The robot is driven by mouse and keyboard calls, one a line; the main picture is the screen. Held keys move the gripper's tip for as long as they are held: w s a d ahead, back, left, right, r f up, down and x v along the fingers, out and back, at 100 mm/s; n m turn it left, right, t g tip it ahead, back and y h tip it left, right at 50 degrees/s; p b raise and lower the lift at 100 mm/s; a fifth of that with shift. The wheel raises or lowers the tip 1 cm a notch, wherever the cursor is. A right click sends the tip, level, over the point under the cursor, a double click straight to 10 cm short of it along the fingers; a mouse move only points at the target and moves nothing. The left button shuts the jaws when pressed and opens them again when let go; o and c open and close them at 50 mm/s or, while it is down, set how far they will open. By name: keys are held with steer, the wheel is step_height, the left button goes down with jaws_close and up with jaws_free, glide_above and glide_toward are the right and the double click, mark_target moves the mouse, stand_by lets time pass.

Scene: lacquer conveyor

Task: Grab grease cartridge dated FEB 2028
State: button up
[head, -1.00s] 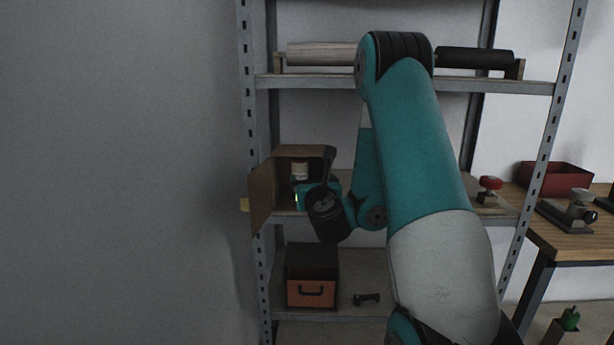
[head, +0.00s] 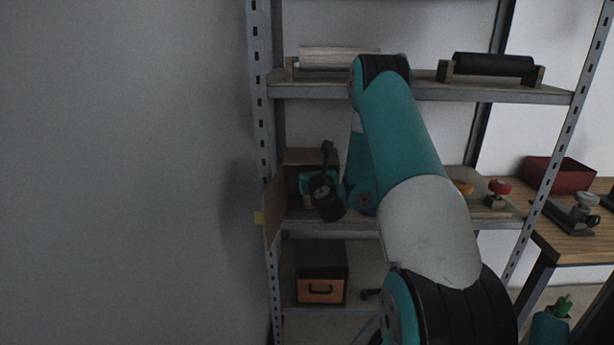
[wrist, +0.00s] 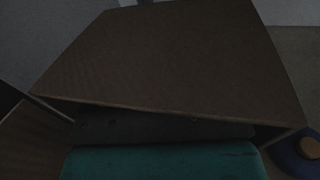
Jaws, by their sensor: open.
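An open cardboard box (head: 271,210) stands at the left end of the middle shelf, its flap swung out to the left. Its brown top panel (wrist: 175,55) fills much of the wrist view. The teal body of my gripper (head: 308,186) is at the box's open front, reaching in; it also shows at the bottom of the wrist view (wrist: 165,162). My fingertips are hidden under the box top, and no held thing shows. No grease cartridge is visible now, and no date can be read.
The upper shelf holds a pale roller (head: 338,58) and a black roller (head: 493,65). A red-topped fitting (head: 499,190) stands to the right on the middle shelf. An orange-fronted drawer box (head: 320,290) sits below. A wall is close on the left.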

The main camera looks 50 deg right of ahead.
steer(key=shift+w+d, duration=0.1)
steer(key=c, duration=1.4)
steer(key=shift+c, duration=0.5)
